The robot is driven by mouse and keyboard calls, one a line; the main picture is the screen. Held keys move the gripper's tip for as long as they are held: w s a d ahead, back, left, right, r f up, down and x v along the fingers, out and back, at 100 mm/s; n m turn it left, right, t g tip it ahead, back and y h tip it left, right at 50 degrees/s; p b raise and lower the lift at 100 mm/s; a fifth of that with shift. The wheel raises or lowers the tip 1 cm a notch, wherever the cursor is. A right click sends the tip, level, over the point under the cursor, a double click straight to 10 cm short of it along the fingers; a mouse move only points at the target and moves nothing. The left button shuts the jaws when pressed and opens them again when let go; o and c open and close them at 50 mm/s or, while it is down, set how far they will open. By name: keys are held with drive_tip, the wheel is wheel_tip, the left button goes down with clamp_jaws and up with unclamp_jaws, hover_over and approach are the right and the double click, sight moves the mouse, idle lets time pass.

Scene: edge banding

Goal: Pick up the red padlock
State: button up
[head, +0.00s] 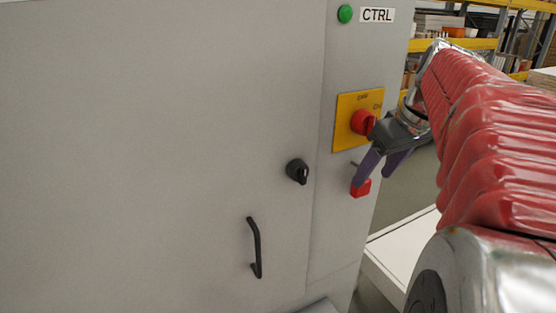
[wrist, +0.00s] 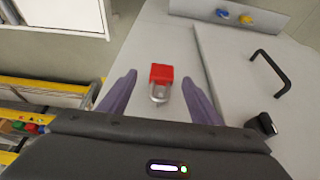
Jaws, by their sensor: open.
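The red padlock (head: 361,188) hangs on the grey cabinet front, below the yellow plate with the red rotary switch (head: 363,122). In the wrist view the padlock (wrist: 161,74) shows its red body and metal shackle, between and beyond the two purple fingers. My gripper (head: 380,172) is open and empty, close to the padlock and reaching toward it from the right. The gripper also shows in the wrist view (wrist: 160,92), with a finger on each side of the padlock. I cannot tell whether either finger touches it.
The grey cabinet (head: 170,130) fills the left, with a black knob (head: 297,171), a black handle (head: 254,248) and a green button (head: 345,13) beside a CTRL label. Yellow shelving (head: 470,43) stands behind at right. A white low surface (head: 400,250) lies right of the cabinet.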

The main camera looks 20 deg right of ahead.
sight(365, 184)
drive_tip(key=shift+a+x, duration=0.2)
drive_tip(key=shift+x, duration=2.35)
drive_tip(key=shift+w, duration=0.15)
drive_tip(key=c, duration=1.3)
drive_tip(key=shift+r, duration=0.1)
